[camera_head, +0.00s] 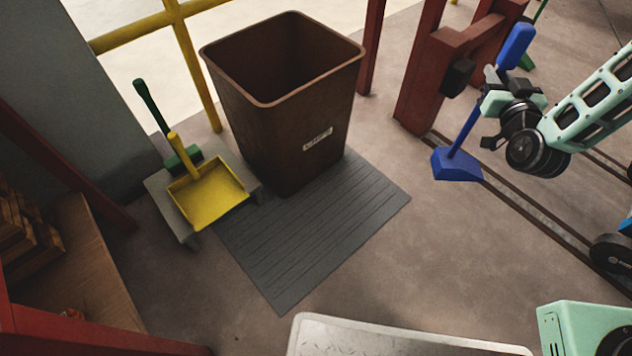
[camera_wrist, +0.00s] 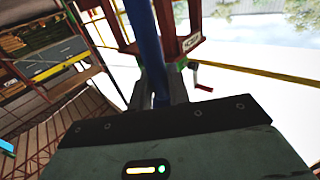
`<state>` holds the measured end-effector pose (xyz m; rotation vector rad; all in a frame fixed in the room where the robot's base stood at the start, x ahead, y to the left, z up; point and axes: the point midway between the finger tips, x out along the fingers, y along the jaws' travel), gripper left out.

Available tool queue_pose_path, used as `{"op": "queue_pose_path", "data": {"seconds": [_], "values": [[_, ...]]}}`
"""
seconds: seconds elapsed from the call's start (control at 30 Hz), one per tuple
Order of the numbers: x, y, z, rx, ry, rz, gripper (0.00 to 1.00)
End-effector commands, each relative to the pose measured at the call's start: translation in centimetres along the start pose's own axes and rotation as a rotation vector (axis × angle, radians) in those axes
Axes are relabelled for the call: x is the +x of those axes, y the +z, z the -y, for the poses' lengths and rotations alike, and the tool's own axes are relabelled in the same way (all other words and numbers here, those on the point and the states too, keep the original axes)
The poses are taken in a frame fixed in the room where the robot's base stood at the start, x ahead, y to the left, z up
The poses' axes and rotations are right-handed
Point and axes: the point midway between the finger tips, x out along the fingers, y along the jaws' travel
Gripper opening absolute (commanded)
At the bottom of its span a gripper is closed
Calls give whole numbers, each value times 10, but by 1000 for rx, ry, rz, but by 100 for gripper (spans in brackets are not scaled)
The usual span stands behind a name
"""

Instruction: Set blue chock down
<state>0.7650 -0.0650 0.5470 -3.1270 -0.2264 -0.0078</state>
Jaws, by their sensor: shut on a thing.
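The blue chock (camera_head: 457,165) is a wedge-shaped block on a long blue rod with a thick blue grip at the top. It is at the right in the head view, close to the floor rail; I cannot tell whether it touches the floor. My gripper (camera_head: 487,108) is shut on the rod between the top grip and the block. The rod leans, with its top to the right. In the wrist view, the blue rod (camera_wrist: 146,45) runs up from between my fingers (camera_wrist: 160,92); the block is hidden there.
Dark rails (camera_head: 520,210) run along the floor beside the chock. A red post (camera_head: 420,90) stands left of it. A brown bin (camera_head: 290,120) stands on a grey mat (camera_head: 310,235). A yellow dustpan (camera_head: 208,195) lies on a low stand. Floor between mat and rails is clear.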

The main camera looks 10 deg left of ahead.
Motion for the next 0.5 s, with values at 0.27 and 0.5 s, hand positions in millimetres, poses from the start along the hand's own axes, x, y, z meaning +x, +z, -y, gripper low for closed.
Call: {"op": "queue_pose_path", "data": {"seconds": [0.27,0.5], "values": [[8,29,82,5,-210,-8,0],[2,55,154,7,-398,-8,0]]}}
